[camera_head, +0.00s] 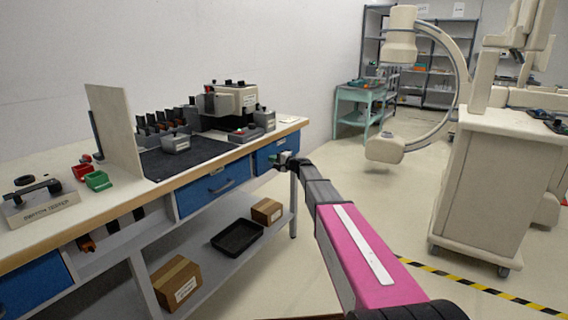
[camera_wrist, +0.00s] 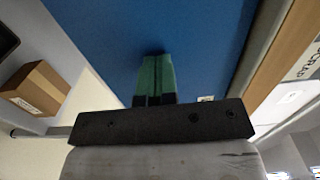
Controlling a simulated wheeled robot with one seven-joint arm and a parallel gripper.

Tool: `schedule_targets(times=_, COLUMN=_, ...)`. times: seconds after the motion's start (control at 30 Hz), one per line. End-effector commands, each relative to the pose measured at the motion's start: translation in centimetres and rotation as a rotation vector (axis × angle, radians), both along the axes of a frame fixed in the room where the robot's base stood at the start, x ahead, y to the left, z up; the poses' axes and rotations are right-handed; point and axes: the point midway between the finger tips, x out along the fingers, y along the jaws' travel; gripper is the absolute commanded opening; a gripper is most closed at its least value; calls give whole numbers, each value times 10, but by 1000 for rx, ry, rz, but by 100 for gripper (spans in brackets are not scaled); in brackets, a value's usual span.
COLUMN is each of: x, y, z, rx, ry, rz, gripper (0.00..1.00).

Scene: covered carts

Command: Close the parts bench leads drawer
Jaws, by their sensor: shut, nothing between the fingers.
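The parts bench (camera_head: 60,225) stands on the left with several blue drawers under its top. My gripper (camera_head: 281,158) is at the front of the right-hand blue drawer (camera_head: 264,160). In the wrist view the green fingers (camera_wrist: 155,62) are shut together and empty, with their tips at or very near the blue drawer front (camera_wrist: 95,35). I cannot tell whether they touch it. The middle blue drawer (camera_head: 195,197) has a dark handle. Another blue drawer (camera_head: 35,285) is at the lower left. No drawer name is readable, and how far the right-hand drawer stands out is unclear.
A cardboard box (camera_head: 178,283), a black tray (camera_head: 237,237) and a smaller box (camera_head: 266,211) sit on the bench's lower shelf. A beige cart (camera_head: 490,200) stands at the right. A teal table (camera_head: 352,112) stands at the back.

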Motion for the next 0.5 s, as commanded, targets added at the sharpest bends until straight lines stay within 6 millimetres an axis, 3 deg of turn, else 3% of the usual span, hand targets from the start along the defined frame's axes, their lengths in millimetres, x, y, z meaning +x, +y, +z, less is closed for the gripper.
schedule_targets(times=0.2, x=16, y=20, z=0, rx=0, ry=0, rz=0, gripper=0)
schedule_targets(times=0.5, x=22, y=28, z=0, rx=1, ry=-1, rz=0, gripper=0)
